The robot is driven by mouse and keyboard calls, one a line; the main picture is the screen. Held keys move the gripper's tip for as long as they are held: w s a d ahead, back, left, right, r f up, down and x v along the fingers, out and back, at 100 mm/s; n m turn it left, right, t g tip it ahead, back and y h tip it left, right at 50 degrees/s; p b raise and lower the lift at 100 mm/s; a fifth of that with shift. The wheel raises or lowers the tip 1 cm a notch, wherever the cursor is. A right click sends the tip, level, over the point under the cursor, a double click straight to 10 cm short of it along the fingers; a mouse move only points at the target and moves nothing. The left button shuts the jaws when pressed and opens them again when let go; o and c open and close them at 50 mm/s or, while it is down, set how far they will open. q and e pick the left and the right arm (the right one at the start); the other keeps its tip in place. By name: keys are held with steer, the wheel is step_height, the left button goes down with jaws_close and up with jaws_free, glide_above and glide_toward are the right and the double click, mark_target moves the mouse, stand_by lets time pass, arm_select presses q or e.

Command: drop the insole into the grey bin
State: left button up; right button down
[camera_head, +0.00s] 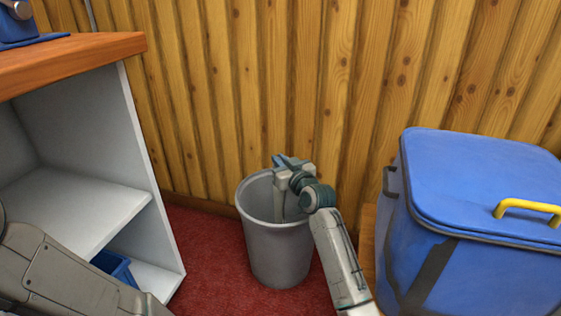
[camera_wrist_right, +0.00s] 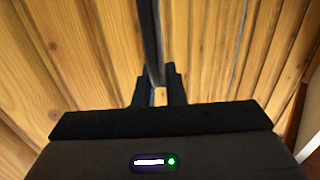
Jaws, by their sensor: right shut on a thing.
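The grey bin (camera_head: 277,250) stands upright on the red floor, its open top facing up. My right gripper (camera_head: 286,172) is at the bin's mouth, near its back rim. In the right wrist view, the right gripper (camera_wrist_right: 159,92) is shut on a thin dark strip (camera_wrist_right: 151,40), seen edge-on, which I take to be the insole. The insole's full shape is hidden, and I cannot pick it out surely in the head view. Only a link of my left arm shows; the left gripper is out of view.
A white shelf unit (camera_head: 135,150) with a wooden top (camera_head: 75,55) stands left, a small blue bin (camera_head: 115,266) low in it. A large blue box (camera_head: 480,180) with a yellow handle (camera_head: 526,209) stands right. A wooden plank wall (camera_head: 270,80) is close behind the grey bin.

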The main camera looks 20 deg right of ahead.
stand_by(0.3)
steer(key=c, duration=1.4)
jaws_free()
